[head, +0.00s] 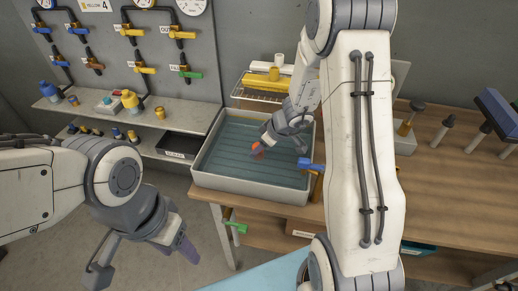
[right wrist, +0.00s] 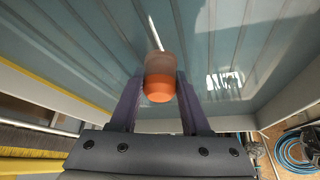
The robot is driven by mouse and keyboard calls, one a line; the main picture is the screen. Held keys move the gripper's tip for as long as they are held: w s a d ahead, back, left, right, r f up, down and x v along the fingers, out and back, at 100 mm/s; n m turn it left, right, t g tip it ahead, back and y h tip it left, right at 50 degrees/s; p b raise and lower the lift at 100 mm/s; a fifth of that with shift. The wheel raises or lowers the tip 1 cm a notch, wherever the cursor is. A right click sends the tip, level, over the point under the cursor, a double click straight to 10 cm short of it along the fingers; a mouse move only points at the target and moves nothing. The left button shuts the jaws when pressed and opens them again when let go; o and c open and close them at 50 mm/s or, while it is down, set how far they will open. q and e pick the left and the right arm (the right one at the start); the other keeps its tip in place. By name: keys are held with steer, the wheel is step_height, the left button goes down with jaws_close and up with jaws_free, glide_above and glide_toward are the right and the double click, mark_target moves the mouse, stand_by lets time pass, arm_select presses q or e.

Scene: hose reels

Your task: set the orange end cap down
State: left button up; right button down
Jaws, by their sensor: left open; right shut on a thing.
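The orange end cap (right wrist: 159,89) is held between the two fingers of my right gripper (right wrist: 158,102) in the right wrist view. Its near part is bright orange and its far part looks duller and brownish. In the head view it is a small orange spot (head: 258,151) at the fingertips of my right gripper (head: 263,146), over the grey basin (head: 252,188). I cannot tell whether the cap touches the basin floor. My left gripper (head: 143,258) is open and empty at the lower left, away from the basin.
The basin, with a blue-grey ribbed floor, stands on a wooden bench (head: 445,190). Behind it is a rack with a yellow cylinder (head: 262,77). A blue-handled valve (head: 313,165) is at its right front corner. A grey shelf (head: 100,117) with fittings is at left.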

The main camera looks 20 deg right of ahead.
steer(key=shift+f+b, duration=0.15)
steer(key=shift+b, duration=0.15)
steer(key=shift+c, duration=1.8)
jaws_free()
